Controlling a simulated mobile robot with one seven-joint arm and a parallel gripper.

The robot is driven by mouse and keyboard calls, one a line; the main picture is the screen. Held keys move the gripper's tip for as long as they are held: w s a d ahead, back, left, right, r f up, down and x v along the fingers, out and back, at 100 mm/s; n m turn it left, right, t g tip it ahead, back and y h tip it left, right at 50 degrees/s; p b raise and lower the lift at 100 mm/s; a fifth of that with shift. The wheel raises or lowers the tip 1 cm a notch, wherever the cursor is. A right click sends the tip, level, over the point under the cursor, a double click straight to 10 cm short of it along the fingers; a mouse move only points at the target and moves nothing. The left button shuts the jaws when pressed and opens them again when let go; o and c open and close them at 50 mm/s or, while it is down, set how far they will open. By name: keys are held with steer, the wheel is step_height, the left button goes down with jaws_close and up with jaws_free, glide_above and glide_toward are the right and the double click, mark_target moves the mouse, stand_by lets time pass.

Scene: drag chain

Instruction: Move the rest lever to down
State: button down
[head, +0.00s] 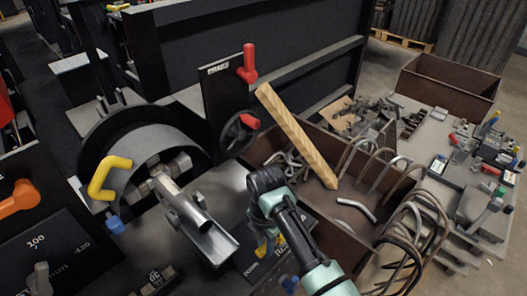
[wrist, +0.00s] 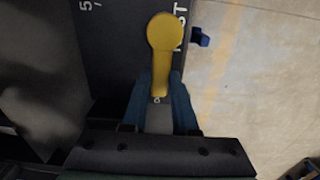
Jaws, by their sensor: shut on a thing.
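The rest lever (wrist: 162,40) is yellow, with a round head and a narrow stem, on a dark panel with white lettering ending in "ST" in the wrist view. My gripper (wrist: 160,96) has its two blue fingers on either side of the stem's lower end, shut on it. In the head view a small yellow part of the lever (head: 262,249) shows beside my gripper (head: 268,236), low in the middle. My arm hides most of the lever and panel there.
A machine with a yellow handle (head: 105,177) and a metal spindle (head: 175,195) stands left. A red-handled lever (head: 247,66) and a wooden bar (head: 296,135) rise behind my gripper. A bin of bent metal rods (head: 340,240) is right. In the wrist view, open floor (wrist: 255,80) lies right.

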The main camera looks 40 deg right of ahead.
mark_target(265, 247)
stand_by(0.5)
steer(key=c, duration=0.7)
jaws_free()
step_height(265, 247, up, 13)
steer(key=shift+p, duration=0.65)
